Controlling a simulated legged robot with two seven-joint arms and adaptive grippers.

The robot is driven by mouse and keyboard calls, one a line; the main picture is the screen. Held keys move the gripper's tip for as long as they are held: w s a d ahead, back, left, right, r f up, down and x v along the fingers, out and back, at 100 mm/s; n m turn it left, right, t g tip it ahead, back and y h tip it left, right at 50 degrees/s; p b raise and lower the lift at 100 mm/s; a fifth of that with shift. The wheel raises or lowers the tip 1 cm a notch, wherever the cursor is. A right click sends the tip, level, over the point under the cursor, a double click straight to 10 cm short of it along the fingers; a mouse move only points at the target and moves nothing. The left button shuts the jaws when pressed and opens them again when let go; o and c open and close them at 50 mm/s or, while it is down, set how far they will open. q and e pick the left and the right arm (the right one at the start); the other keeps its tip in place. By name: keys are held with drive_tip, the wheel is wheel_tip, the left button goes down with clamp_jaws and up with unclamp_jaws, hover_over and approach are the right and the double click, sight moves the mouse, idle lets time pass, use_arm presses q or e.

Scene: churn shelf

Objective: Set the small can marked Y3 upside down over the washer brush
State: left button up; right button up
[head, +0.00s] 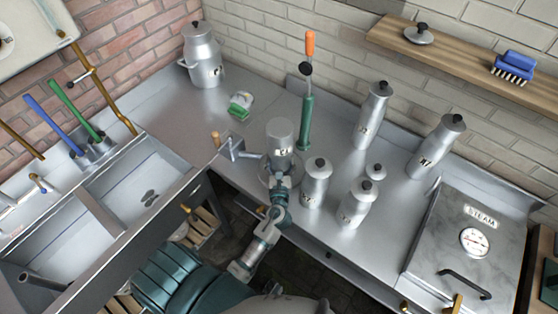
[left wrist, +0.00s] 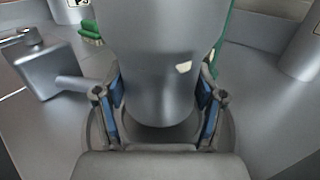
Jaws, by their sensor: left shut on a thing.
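The small can (head: 280,135) is upside down, its flat base up and its narrower neck down; its dark marking is too small to read surely. My left gripper (head: 281,178) is shut on its neck from the near side. In the left wrist view, the can (left wrist: 160,50) stands between the two blue-padded fingers (left wrist: 160,110). A round metal washer dish (head: 265,172) shows beneath the can. The brush is not visible, apparently hidden by the can and gripper. I cannot tell whether the can touches the dish. My right gripper is not in view.
A lever valve (head: 237,150) is left of the can. Two lidded cans (head: 316,182) (head: 356,203) stand close right, near a loose lid (head: 375,171). The steam cabinet (head: 470,240) is farther right.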

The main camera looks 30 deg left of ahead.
use_arm(q)
drive_tip(key=f, duration=0.2)
drive_tip(key=shift+s+d+f+g, duration=0.2)
drive_tip(key=shift+d+f+g, duration=0.1)
drive_tip(key=shift+d+f, duration=0.05)
drive_tip(key=o, duration=1.4)
drive_tip(key=shift+c, duration=0.2)
drive_tip(key=shift+s, duration=0.1)
drive_tip(key=shift+s+d+f, duration=0.1)
drive_tip(key=shift+s+d, duration=0.1)
drive_tip(key=shift+s, duration=0.05)
drive_tip(key=v, duration=0.3)
drive_tip(key=r+v, duration=0.1)
drive_tip(key=v, duration=0.2)
drive_tip(key=r+v, duration=0.1)
drive_tip(key=v, duration=0.2)
drive_tip(key=shift+s+d+r, duration=0.1)
drive_tip(key=shift+s+d, duration=0.05)
drive_tip(key=shift+s, duration=0.15)
drive_tip(key=shift+s+d+r, duration=0.1)
drive_tip(key=shift+s, duration=0.35)
